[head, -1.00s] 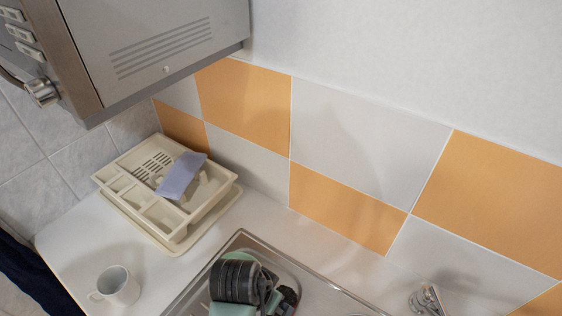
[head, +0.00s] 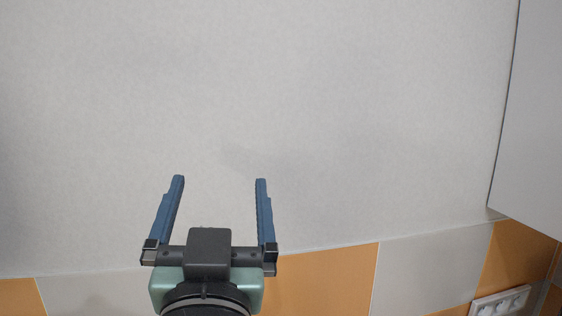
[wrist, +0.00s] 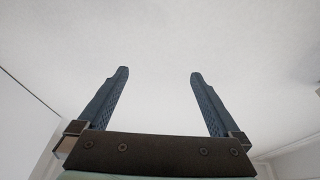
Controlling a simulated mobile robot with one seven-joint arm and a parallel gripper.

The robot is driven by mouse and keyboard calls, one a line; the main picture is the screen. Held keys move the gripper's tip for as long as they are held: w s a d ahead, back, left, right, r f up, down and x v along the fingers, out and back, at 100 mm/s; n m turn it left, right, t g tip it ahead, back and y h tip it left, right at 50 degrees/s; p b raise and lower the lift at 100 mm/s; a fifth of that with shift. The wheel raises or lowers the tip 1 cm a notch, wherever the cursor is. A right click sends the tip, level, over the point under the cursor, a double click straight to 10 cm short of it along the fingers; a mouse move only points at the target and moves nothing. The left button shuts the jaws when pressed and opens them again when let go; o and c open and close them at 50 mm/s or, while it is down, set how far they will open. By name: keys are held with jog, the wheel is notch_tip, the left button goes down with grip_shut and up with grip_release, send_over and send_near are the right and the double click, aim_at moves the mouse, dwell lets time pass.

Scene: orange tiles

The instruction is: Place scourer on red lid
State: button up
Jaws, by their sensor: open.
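My gripper (head: 219,180) is open and empty in the head view, its two blue fingers spread apart and raised in front of the plain white wall. It also shows in the wrist view (wrist: 159,72), with nothing between the fingers and only pale blank surface beyond. Neither the scourer nor the red lid is in view in the current frames.
A white wall (head: 300,90) fills most of the head view. Orange and white tiles (head: 320,275) run along the bottom. A white cabinet side (head: 535,120) stands at the right, with a wall socket (head: 500,302) below it. No worktop shows.

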jog(key=s+d+r+t+h, duration=0.1)
jog(key=s+d+r+t, duration=0.2)
jog(key=r, duration=0.4)
jog(key=s+d+r+t+h, duration=0.2)
jog(key=s+d+r+t, duration=0.1)
jog(key=s+r, duration=0.3)
jog(key=shift+s+d+r+m, duration=0.3)
jog(key=shift+d+r, duration=0.05)
jog(key=shift+d, duration=0.55)
